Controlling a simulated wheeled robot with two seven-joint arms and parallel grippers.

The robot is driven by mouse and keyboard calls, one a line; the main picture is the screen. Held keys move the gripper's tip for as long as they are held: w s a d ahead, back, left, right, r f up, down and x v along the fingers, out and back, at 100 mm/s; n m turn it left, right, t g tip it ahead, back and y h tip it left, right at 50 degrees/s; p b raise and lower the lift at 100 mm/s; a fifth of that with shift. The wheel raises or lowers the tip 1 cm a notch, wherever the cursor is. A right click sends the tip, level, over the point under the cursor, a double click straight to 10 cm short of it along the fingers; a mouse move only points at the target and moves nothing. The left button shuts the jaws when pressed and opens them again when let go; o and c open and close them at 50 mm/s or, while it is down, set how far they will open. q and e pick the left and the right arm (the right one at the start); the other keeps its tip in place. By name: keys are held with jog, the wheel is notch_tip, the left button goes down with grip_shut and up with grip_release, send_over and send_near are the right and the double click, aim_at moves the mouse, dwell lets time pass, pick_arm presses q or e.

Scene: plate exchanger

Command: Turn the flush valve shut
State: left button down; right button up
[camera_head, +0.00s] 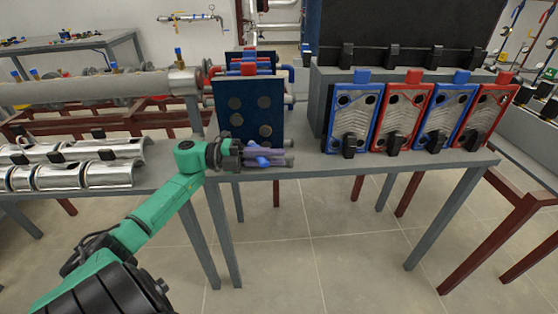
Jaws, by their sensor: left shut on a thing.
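My left gripper (284,161) is at the front edge of the grey table, just below the dark blue plate exchanger (268,105). It is shut on a small blue handle (262,161), which seems to be the flush valve's. The fingers cover much of the valve, so its body and the handle's exact angle are hard to tell. My right gripper is not in view.
Blue and red framed plates (403,110) stand in a rack to the right on the same table. A long grey pipe (95,90) and silver pipe shells (90,174) lie to the left. The floor (330,250) in front is clear between table legs.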

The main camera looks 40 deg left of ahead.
aim_at(262, 158)
pick_arm(q)
jog(key=m+g+b, duration=0.1)
jog(key=s+g+h+b, duration=0.1)
jog(key=s+a+m+g+b, duration=0.1)
jog(key=b, duration=0.1)
jog(key=shift+f+m+g+h, duration=0.3)
jog(key=shift+h, duration=0.1)
jog(key=shift+s+r+m+g+b, duration=0.15)
jog(key=shift+s+m+g+b, duration=0.15)
jog(key=shift+g+b, duration=0.15)
jog(key=shift+s+a+r+h, duration=0.1)
jog(key=shift+h, duration=0.2)
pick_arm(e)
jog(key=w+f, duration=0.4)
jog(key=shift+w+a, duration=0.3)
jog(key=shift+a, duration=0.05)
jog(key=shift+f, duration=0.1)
pick_arm(q)
jog(key=c, duration=0.8)
grip_release()
jog(key=shift+r, duration=0.15)
